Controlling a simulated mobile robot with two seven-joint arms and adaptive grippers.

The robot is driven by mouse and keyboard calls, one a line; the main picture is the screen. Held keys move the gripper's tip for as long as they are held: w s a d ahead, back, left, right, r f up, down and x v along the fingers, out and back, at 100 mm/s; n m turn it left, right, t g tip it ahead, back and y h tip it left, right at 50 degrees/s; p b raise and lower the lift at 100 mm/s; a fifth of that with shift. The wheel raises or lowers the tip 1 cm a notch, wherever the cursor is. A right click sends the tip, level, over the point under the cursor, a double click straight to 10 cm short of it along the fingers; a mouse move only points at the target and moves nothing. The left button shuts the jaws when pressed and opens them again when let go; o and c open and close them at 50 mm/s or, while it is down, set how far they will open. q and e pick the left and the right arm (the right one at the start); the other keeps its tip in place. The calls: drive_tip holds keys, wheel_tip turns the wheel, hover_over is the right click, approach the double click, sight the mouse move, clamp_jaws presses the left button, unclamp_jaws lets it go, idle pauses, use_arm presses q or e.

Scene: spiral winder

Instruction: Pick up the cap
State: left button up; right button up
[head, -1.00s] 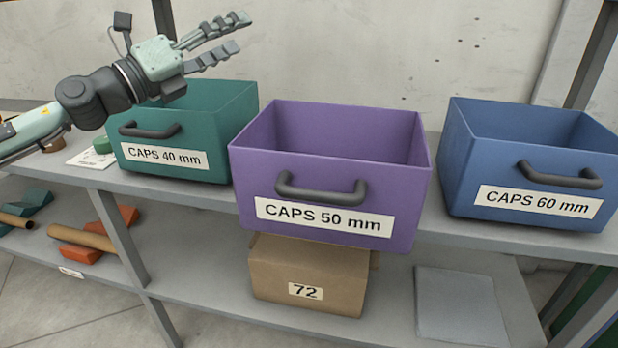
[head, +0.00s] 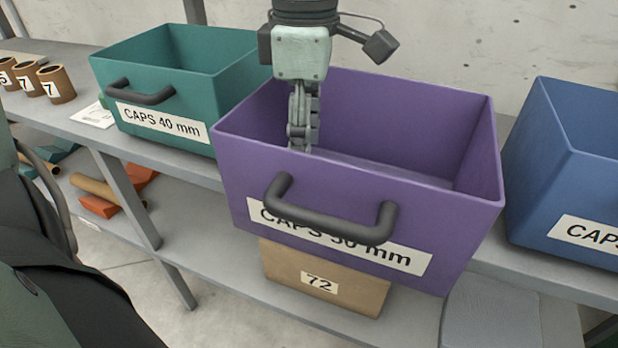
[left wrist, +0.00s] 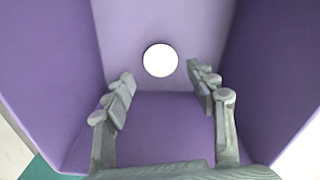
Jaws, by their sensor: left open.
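The cap, a plain white disc (left wrist: 160,60), shows inside the purple bin in the left wrist view. In the head view the bin's front wall and my gripper hide it. The purple bin (head: 330,195) is labelled CAPS 50 mm and has a dark handle on its front. My left gripper (head: 301,140) points down into the left part of this bin, its fingertips below the rim. In the left wrist view my left gripper (left wrist: 163,98) is open and empty. The disc appears beyond the fingertips, midway between them, and no finger touches it. My right gripper is in neither view.
A green bin (head: 185,100) labelled CAPS 40 mm stands to the left, a blue bin (head: 565,185) to the right. Several brown tubes (head: 58,85) stand at the shelf's left end. A cardboard box (head: 325,283) marked 72 sits on the shelf below.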

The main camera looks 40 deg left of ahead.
use_arm(q)
wheel_tip(320, 180, down, 4)
drive_tip(key=shift+f, duration=0.25)
drive_tip(key=shift+c, duration=0.3)
drive_tip(key=c, duration=0.6)
drive_tip(key=shift+o, duration=0.2)
